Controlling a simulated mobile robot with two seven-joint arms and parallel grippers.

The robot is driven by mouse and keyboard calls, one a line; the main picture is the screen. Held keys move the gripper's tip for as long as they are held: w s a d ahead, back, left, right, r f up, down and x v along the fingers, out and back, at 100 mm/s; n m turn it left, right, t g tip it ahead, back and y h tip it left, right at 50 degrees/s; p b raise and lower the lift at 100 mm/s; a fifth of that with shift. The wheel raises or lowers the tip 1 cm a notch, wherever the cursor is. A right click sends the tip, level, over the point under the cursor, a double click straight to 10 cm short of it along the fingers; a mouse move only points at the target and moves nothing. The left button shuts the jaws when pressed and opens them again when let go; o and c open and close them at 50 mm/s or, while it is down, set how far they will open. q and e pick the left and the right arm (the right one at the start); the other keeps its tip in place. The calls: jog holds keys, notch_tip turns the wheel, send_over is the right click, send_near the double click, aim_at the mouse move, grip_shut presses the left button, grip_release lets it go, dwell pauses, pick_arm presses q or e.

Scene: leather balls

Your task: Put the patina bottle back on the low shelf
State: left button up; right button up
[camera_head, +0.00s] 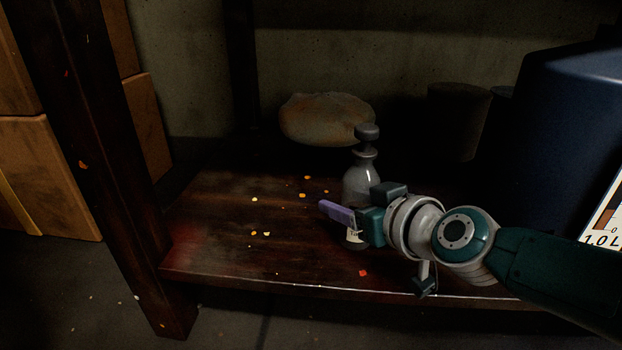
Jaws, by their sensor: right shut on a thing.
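The patina bottle (358,186) is a grey, glossy bottle with a dark round stopper and a pale label low on its front. It stands upright at the low shelf (225,235), a dark reddish wooden board; I cannot tell whether its base touches the board. My right gripper (345,214) reaches in from the right and is shut on the bottle. One purple finger shows in front of the bottle, and the gripper hides part of its lower body. My left gripper is not in view.
A pale, rounded lump (322,118) lies behind the bottle. A large dark blue container (565,130) with a label stands at the right, near my arm. A dark wooden post (100,150) rises at the left, beside cardboard boxes (45,165). The shelf's left part is clear except for small flakes.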

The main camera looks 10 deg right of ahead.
jog(key=o, duration=1.5)
jog(key=shift+c, duration=0.2)
